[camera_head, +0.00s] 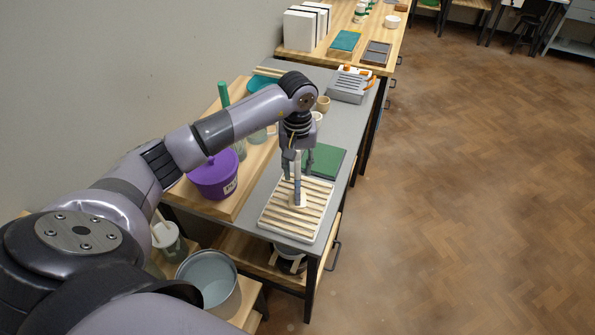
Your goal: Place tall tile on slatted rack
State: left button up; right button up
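The slatted rack (270,222) is a pale tray with light wooden slats, lying near the front end of the grey worktop. My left gripper (297,180) points down over the middle of the rack. A narrow, upright grey-blue piece with a pale lower end (298,201) shows at its fingertips, over the slats. It may be the tall tile, but it is too small and too covered by the fingers to be sure. I cannot tell whether the fingers grip it or whether it touches the slats. My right gripper is not in view.
A green square mat or tile (327,158) lies just behind the rack. A purple bucket (215,178) stands on the wooden board to the left. A grey slotted box (347,88) and small cups stand farther back. A metal bucket (211,277) is low at the front.

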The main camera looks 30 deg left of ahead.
pick_arm(q)
notch_tip(320, 180, up, 10)
jog(key=b, duration=0.3)
jog(key=shift+r, duration=0.15)
